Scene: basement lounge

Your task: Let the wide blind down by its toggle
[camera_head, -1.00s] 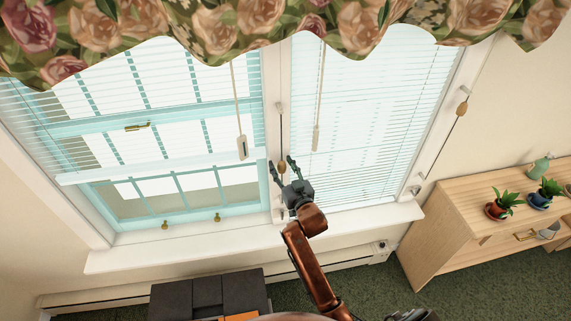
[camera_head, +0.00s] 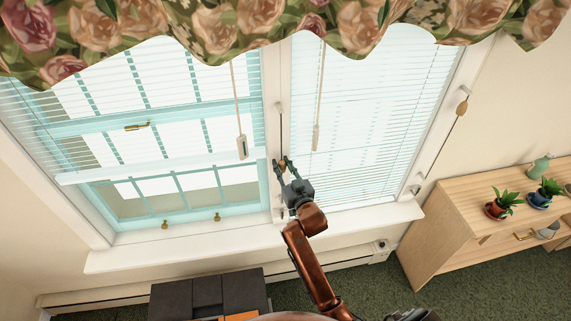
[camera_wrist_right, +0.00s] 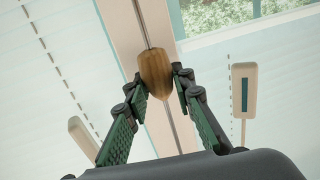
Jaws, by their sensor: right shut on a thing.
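The wide blind (camera_head: 215,160) on the left window hangs partway down, its white bottom rail above the lower teal sash. A wooden toggle (camera_head: 282,164) hangs on a dark cord against the white post between the two windows. My right gripper (camera_head: 283,168) is shut on this toggle from below. In the right wrist view the toggle (camera_wrist_right: 154,70) sits between the two fingertips, its cord running up along the post. My left gripper is not in view.
A narrower blind (camera_head: 370,120) covers the right window. Pale pulls hang on cords left (camera_head: 242,147) and right (camera_head: 316,138) of the post. Another wooden toggle (camera_head: 462,107) hangs at far right. The sill (camera_head: 150,255) is bare; a cabinet (camera_head: 450,225) with potted plants stands right.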

